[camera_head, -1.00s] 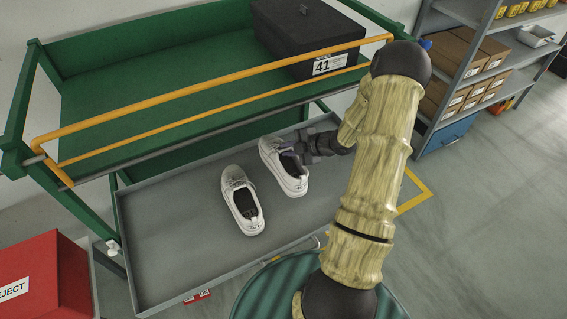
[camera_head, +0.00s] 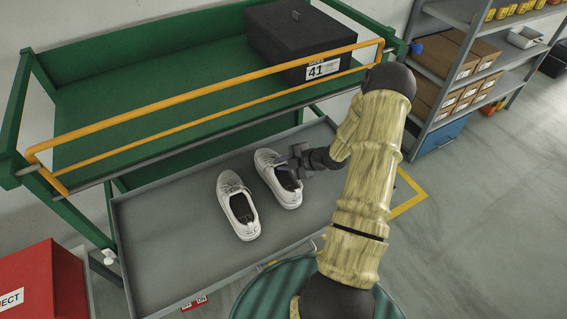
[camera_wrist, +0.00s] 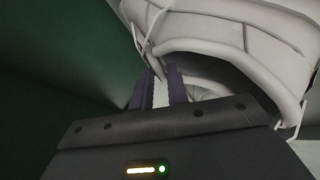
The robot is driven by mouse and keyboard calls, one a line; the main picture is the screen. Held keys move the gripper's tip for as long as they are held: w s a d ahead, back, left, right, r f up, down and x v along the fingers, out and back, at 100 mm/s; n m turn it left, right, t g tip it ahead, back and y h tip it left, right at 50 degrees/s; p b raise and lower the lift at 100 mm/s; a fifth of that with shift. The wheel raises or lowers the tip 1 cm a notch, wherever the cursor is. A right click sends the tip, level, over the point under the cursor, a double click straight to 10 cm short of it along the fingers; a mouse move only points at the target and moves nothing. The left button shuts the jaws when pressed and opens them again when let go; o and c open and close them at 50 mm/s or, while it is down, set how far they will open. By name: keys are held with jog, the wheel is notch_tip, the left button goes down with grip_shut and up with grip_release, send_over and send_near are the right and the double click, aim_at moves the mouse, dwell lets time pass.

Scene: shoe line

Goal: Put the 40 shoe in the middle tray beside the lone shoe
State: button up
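Two white lace-up shoes are side by side at the grey middle tray (camera_head: 165,262). The left shoe (camera_head: 229,189) lies on the tray floor. My gripper (camera_head: 297,163) is at the right shoe (camera_head: 266,160), at the right side of its opening. In the wrist view, the two dark fingers (camera_wrist: 160,88) have a white strip of the shoe between them and look shut on its wall. The upper (camera_wrist: 225,25) fills the upper right. The two shoes point the same way with a small gap. I cannot tell whether the held shoe touches the tray. No size number is readable on either shoe.
The green upper shelf (camera_head: 150,100) with a yellow rail (camera_head: 210,92) is above and behind the tray. A black box (camera_head: 300,35) marked 41 stands on it. A red reject bin (camera_head: 45,285) is at lower left. A shelf rack (camera_head: 480,70) with cartons is at right.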

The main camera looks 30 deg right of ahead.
jog(key=o, duration=0.5)
jog(key=shift+f, duration=0.1)
jog(key=shift+c, duration=0.2)
jog(key=shift+s, duration=0.1)
jog(key=b+v, duration=0.1)
jog(key=v, duration=1.1)
